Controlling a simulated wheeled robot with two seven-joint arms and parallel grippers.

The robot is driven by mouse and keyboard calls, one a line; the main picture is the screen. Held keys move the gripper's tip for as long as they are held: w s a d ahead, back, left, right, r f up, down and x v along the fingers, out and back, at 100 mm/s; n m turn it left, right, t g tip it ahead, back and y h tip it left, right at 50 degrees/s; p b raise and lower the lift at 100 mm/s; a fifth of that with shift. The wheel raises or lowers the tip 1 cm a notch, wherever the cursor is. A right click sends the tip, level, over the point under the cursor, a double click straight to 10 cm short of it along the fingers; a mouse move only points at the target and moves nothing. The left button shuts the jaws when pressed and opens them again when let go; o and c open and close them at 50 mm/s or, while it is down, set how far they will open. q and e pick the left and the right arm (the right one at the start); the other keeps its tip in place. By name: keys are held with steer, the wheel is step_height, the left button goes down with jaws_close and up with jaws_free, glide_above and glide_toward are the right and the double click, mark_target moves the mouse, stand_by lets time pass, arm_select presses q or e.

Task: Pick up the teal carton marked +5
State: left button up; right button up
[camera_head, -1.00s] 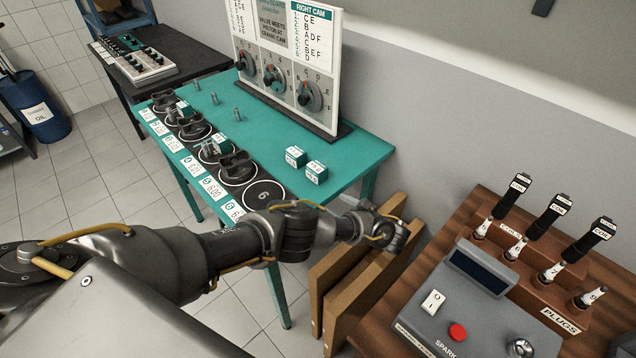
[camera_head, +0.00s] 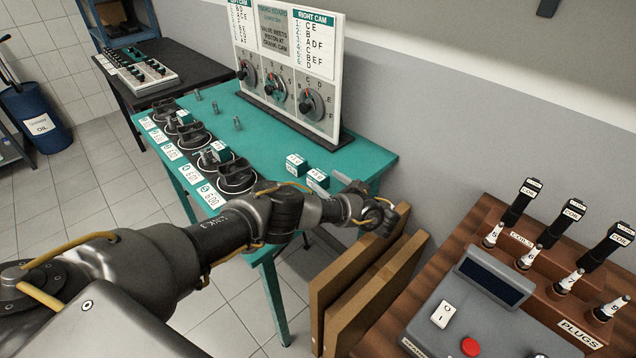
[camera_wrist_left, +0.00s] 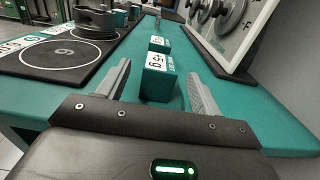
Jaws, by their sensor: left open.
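Two small teal cartons with white labels stand on the teal table. The nearer carton (camera_head: 318,178) shows in the left wrist view (camera_wrist_left: 157,82), where its label seems to read +5. The farther carton (camera_head: 296,162) is just behind it in the wrist view (camera_wrist_left: 160,44); its mark is too small to read. My left gripper (camera_head: 338,184) is open and empty at the table's right end. In the wrist view its fingers (camera_wrist_left: 158,72) point at the nearer carton, one on each side of it. Contact cannot be told. My right gripper is not in view.
The white dial board (camera_head: 285,70) stands along the table's back edge, close to the right finger. Black mats with pistons (camera_head: 235,175) line the front edge. Wooden boards (camera_head: 375,290) and a plug tester (camera_head: 470,290) are at the right.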

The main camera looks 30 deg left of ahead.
mark_target(318, 174)
arm_select(q)
steer(key=b+x, duration=0.3)
steer(key=x, duration=0.1)
steer(key=shift+w+a+f, duration=0.15)
steer(key=shift+a, duration=0.05)
steer(key=shift+w+a, duration=0.1)
steer(key=shift+a, duration=0.25)
steer(key=c, duration=1.1)
steer(key=shift+o, duration=0.2)
steer(key=shift+r, duration=0.25)
